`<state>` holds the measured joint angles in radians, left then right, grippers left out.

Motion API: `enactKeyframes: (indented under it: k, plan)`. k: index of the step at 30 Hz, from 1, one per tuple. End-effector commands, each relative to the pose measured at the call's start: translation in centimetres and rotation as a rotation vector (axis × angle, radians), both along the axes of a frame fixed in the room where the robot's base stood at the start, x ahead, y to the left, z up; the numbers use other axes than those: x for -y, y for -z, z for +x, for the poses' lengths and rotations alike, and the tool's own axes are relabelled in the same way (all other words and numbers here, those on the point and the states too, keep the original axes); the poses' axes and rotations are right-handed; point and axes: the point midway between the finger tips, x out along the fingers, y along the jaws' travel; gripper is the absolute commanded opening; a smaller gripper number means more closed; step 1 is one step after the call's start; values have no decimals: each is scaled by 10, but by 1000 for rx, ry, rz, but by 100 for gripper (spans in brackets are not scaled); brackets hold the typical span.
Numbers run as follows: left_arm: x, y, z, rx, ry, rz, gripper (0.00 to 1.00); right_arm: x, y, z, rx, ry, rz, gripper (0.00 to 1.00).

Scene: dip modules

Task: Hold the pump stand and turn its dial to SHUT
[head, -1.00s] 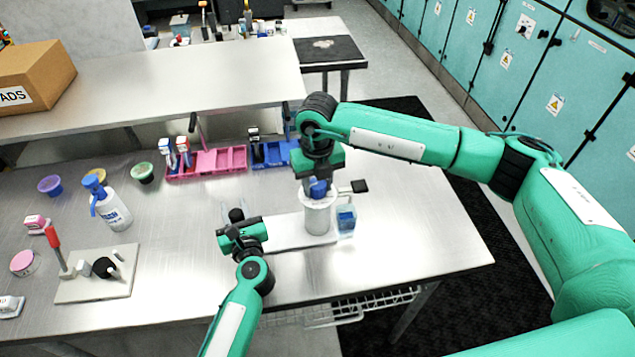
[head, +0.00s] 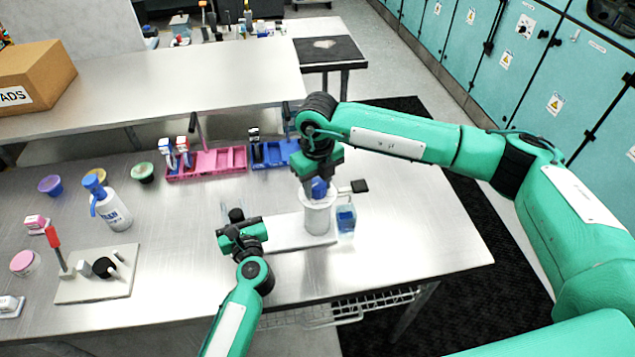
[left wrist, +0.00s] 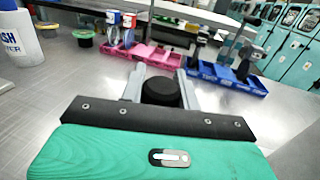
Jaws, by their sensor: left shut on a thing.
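The pump stand has a white base plate (head: 285,232), a white cylinder (head: 318,218) standing at its right part, and a blue dial (head: 319,189) on top. A side arm with a black end (head: 353,187) sticks out to the right. My left gripper (head: 236,218) is shut on the black grip post (head: 236,213) at the plate's left end; the post's round top (left wrist: 160,92) sits between the fingers in the left wrist view. My right gripper (head: 319,180) points down over the blue dial. Its fingertips are partly hidden, and the dial's marking cannot be read.
A small bottle with blue contents (head: 346,219) stands close right of the cylinder. Pink (head: 215,163) and blue (head: 275,155) trays lie behind. The table's right side is clear.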

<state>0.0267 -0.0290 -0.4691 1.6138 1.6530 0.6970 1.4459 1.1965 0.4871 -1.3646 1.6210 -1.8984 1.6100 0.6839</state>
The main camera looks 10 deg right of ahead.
Motion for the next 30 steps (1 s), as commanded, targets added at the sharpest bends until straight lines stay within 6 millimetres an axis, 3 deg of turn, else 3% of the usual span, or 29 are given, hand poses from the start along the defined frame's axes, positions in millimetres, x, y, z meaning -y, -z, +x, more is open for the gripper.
enactKeyframes:
  k: [1, 3, 14, 17, 30]
  plan:
    - [0, 0, 0, -1, 1, 1, 0, -1, -1, 0, 1, -2, 1, 45]
    - [0, 0, 0, -1, 1, 1, 0, 0, -1, 0, 1, -2, 1, 59]
    - [0, 0, 0, -1, 0, 0, 0, 0, -5, 0, 2, 0, 1, 59]
    - [0, 0, 0, -1, 0, 0, 0, 0, -17, 1, 4, 1, 2, 59]
    - [0, 0, 0, -1, 0, 0, 0, 0, -103, 1, 3, -1, 1, 59]
